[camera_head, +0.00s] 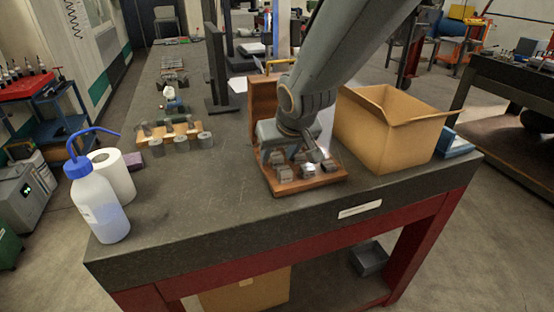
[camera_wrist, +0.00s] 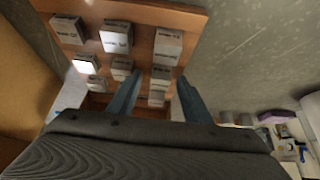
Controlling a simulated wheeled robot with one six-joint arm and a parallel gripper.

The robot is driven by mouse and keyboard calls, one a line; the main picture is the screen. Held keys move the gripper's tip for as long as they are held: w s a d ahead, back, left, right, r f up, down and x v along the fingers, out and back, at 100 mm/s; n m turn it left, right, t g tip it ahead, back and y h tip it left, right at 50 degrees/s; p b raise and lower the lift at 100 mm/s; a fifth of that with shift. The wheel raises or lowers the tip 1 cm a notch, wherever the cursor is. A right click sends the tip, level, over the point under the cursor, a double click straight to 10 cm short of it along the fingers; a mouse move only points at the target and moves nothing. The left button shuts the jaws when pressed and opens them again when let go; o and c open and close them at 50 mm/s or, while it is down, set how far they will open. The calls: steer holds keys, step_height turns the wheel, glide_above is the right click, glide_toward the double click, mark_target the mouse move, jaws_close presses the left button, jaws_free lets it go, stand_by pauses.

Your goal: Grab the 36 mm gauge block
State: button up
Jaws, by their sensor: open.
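Several grey metal gauge blocks stand in rows in a wooden holder (camera_head: 311,187), which also shows in the wrist view (camera_wrist: 196,20). Their markings are too small to read, so I cannot tell which is the 36 mm block. The near row in the head view includes a left block (camera_head: 284,174) and a right block (camera_head: 328,166). My gripper (camera_wrist: 158,76) is open over the holder. In the wrist view its two blue-grey fingers straddle the column with a block (camera_wrist: 161,75) between the tips. I cannot tell whether they touch. My gripper and arm hide the back of the holder in the head view.
An open cardboard box (camera_head: 385,145) stands close to the right of the holder. A wash bottle (camera_head: 100,205) and a white roll (camera_head: 113,174) are at the left. Grey cylinders on a wooden stand (camera_head: 172,131) are farther back. The bench front (camera_head: 230,225) is clear.

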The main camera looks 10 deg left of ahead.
jaws_close()
stand_by(0.3)
